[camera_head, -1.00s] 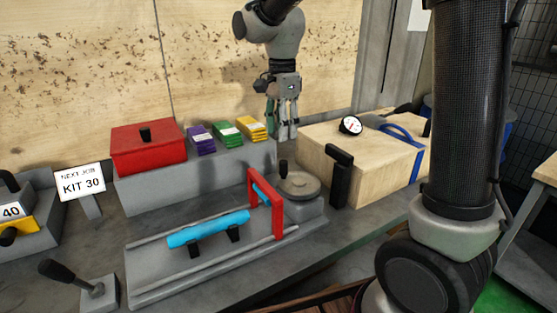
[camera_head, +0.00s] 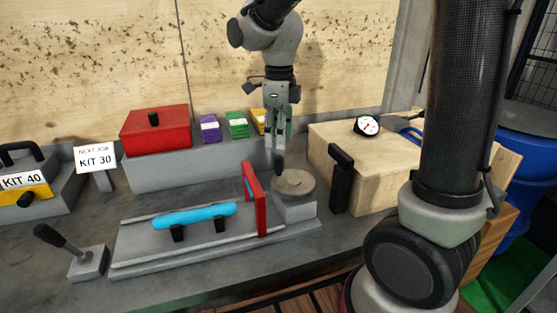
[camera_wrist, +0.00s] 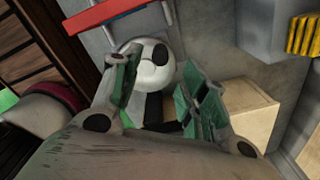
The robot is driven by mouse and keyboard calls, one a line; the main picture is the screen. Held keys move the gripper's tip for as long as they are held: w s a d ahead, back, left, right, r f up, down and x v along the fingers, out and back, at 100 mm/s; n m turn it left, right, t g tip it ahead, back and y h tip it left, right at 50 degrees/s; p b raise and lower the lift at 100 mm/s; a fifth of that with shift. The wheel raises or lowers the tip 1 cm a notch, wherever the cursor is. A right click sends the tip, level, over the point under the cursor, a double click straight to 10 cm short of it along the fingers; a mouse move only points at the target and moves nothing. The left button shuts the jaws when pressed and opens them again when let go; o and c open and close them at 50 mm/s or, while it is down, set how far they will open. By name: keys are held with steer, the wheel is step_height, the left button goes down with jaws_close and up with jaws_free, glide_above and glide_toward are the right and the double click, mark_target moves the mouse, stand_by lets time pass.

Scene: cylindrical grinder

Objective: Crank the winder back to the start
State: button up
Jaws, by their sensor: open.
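The winder is a grey round disc (camera_head: 297,184) on a grey block at the right end of the slide bed, with an upright black crank knob (camera_head: 279,165) on its left side. The pale disc also shows between my fingers in the wrist view (camera_wrist: 150,68). My gripper (camera_head: 276,148) points down just above the knob, open and empty; I cannot tell whether a finger touches it. In the wrist view its green-grey fingers (camera_wrist: 164,85) stand apart. A red upright frame (camera_head: 256,199) stands left of the disc. A blue cylinder (camera_head: 195,216) lies on black supports left of it.
A wooden box (camera_head: 380,180) with a dial gauge (camera_head: 367,126) stands right, behind a black upright handle (camera_head: 340,180). Behind are a red box (camera_head: 156,133) and purple, green and yellow packs on a grey ledge. A lever (camera_head: 62,246) stands front left.

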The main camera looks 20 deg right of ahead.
mark_target(279, 157)
step_height(279, 157, down, 8)
steer(key=shift+r, duration=0.1)
stand_by(0.4)
jaws_close()
